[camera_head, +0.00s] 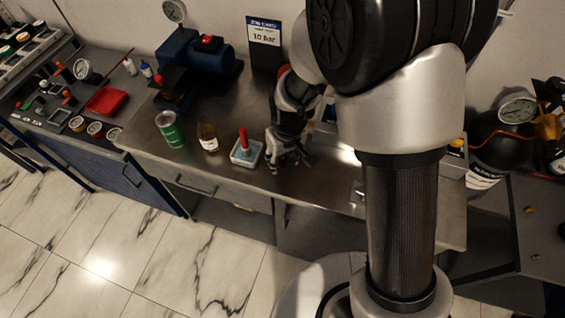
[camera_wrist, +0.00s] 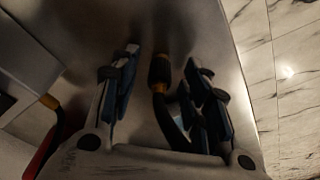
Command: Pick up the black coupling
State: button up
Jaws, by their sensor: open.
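The black coupling (camera_wrist: 159,70) shows in the wrist view on the metal bench. It has a dark ribbed body, a yellow band and a dark curved stem running back towards my palm. My gripper (camera_wrist: 162,59) is open, with one finger to the left of the coupling and the other to its right. Gaps show on both sides, so the fingers look apart from it. In the head view my gripper (camera_head: 287,158) is low over the bench, near its front edge. I cannot make out the coupling there; the gripper and arm block that area.
A white tray (camera_head: 234,157) with a red-handled item stands just left of my gripper. A green can (camera_head: 171,130) and an amber jar (camera_head: 208,138) stand further left. A blue machine (camera_head: 208,70) and a "10 bar" sign (camera_head: 264,38) stand behind. The bench (camera_wrist: 225,45) ends at right in the wrist view.

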jog(key=shift+w+f, duration=0.1)
jog(key=shift+f, duration=0.4)
jog(key=shift+r, duration=0.1)
jog(key=shift+c, duration=0.5)
grip_shut()
